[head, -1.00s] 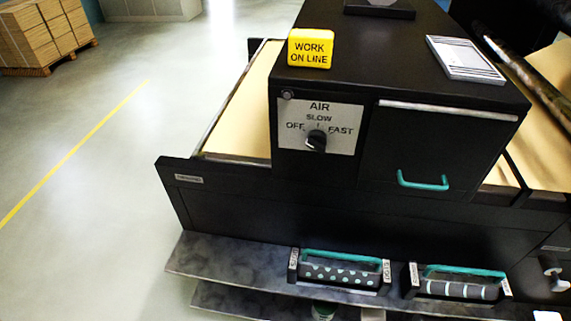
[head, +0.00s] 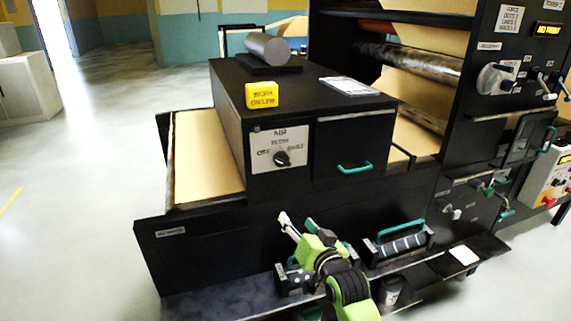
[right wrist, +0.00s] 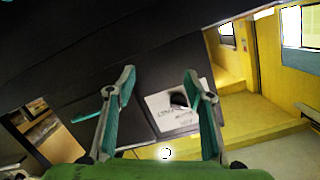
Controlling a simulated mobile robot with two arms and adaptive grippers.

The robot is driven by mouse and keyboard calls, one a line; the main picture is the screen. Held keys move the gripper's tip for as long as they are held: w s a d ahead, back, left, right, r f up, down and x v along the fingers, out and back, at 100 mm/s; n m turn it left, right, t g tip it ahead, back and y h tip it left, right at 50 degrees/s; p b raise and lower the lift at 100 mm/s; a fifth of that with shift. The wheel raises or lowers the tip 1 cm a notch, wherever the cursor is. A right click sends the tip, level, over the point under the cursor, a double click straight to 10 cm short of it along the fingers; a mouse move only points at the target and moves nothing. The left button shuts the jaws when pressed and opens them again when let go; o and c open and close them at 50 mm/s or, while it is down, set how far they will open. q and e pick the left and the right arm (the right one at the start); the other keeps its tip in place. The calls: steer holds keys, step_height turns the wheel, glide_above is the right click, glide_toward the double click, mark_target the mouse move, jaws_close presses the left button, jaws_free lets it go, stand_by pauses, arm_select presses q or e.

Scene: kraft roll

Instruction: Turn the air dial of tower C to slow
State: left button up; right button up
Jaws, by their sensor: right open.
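The air dial (head: 283,158) is a black knob on a white plate (head: 262,149) marked AIR, OFF, SLOW and FAST, on the front of a black cabinet. Its pointer is too small to read for certain. My right gripper (head: 296,220) is open and empty, below and in front of the plate, apart from it. In the right wrist view the dial (right wrist: 179,99) and its tilted plate (right wrist: 160,120) show between the spread teal fingers (right wrist: 158,74), nearer the right finger. My left gripper is not in view. No tower C label is readable on this cabinet.
A yellow block (head: 262,95), a grey roll (head: 264,48) and a white pad (head: 349,86) are on the cabinet top. A teal handle (head: 355,168) sits right of the dial. Handled rollers (head: 398,243) lie on the low shelf.

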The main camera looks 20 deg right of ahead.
steer(key=t, duration=0.2)
glide_toward(285, 162)
steer(key=s, duration=0.4)
steer(key=shift+m, duration=0.4)
steer(key=w+p, duration=0.2)
steer(key=w, duration=1)
steer(key=shift+w+a+f+p, duration=0.1)
steer(key=shift+w+a+p, duration=0.05)
steer(key=shift+w+p, duration=0.2)
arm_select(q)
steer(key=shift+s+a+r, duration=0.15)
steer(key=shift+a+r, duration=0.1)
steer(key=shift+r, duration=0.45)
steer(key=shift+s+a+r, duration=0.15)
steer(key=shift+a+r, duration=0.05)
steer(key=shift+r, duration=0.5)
arm_select(e)
steer(key=shift+w, duration=0.7)
steer(key=c, duration=1.1)
